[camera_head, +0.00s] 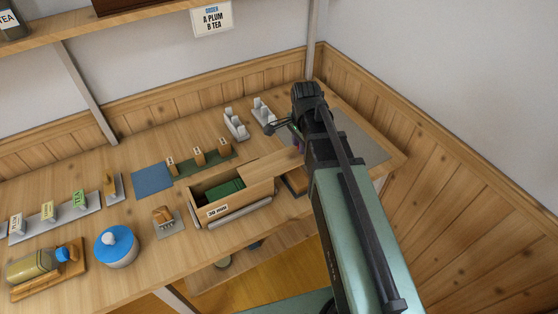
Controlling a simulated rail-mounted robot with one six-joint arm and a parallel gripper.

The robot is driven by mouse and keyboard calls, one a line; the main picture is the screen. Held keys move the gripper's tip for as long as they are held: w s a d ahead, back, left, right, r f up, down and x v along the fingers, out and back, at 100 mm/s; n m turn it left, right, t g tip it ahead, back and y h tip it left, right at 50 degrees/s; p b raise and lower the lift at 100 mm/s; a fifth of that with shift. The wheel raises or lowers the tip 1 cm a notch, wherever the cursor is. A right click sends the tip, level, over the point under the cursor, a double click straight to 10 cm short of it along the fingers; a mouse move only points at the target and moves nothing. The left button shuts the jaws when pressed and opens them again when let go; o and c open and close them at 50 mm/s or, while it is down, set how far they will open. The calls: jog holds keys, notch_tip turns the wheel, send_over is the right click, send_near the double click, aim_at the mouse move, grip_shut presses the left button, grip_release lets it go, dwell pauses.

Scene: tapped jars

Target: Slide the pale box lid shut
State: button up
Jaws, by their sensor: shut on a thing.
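The pale wooden box (230,212) stands on the bench with a white label on its front. Its pale lid (268,168) is part open, covering the right part and sticking out past the right end. The left part is uncovered and shows something green (226,189) inside. My gripper (296,146) is at the right end of the lid, shut on it. A small purple bit shows there. My arm hides most of the fingers and the exact contact.
A small brown wooden piece (295,184) lies right of the box under my arm. A blue-lidded jar (116,246) and a blue mat (152,179) are to the left.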

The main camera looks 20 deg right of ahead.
aim_at(258, 170)
jog(key=shift+s+a, duration=0.2)
jog(key=shift+a, duration=0.65)
jog(key=shift+s+a, duration=0.25)
jog(key=shift+a, duration=0.55)
jog(key=shift+s+a, duration=0.2)
jog(key=shift+a, duration=0.65)
jog(key=shift+s+a, duration=0.2)
jog(key=shift+a, duration=0.65)
jog(key=shift+s+a, duration=0.2)
jog(key=shift+a, duration=0.65)
jog(key=shift+s+a, duration=0.2)
jog(key=shift+a, duration=0.8)
jog(key=shift+s+a, duration=0.25)
jog(key=shift+a, duration=0.7)
jog(key=shift+s+a, duration=0.25)
jog(key=shift+a, duration=0.65)
jog(key=o, duration=0.9)
